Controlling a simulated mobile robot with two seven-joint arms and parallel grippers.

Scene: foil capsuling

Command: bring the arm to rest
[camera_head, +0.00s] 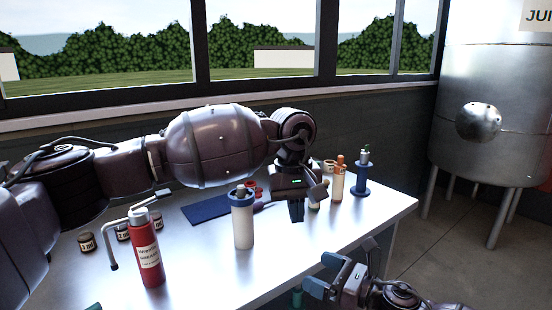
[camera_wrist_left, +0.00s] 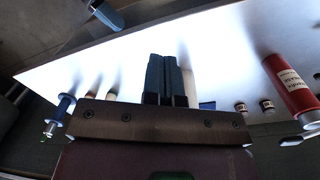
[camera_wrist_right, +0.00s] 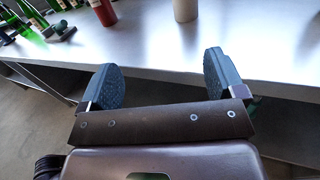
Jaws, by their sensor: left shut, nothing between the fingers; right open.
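My left gripper (camera_head: 297,209) is shut and empty, pointing down above the right part of the table. In the left wrist view its two dark fingers (camera_wrist_left: 167,78) lie side by side with nothing between them. My right gripper (camera_head: 338,277) is low at the table's front right edge. In the right wrist view its blue-grey pads (camera_wrist_right: 160,80) are wide apart with nothing between them, just off the table edge. The left arm stretches across the table and hides part of its back.
On the metal table (camera_head: 203,262) stand a red grease bottle (camera_head: 146,255), a white cylinder with a blue-grey top (camera_head: 243,226), small labelled jars (camera_head: 87,242), an orange-topped bottle (camera_head: 338,182) and a blue spool-like stand (camera_head: 361,180). A steel tank (camera_head: 490,90) stands at the right.

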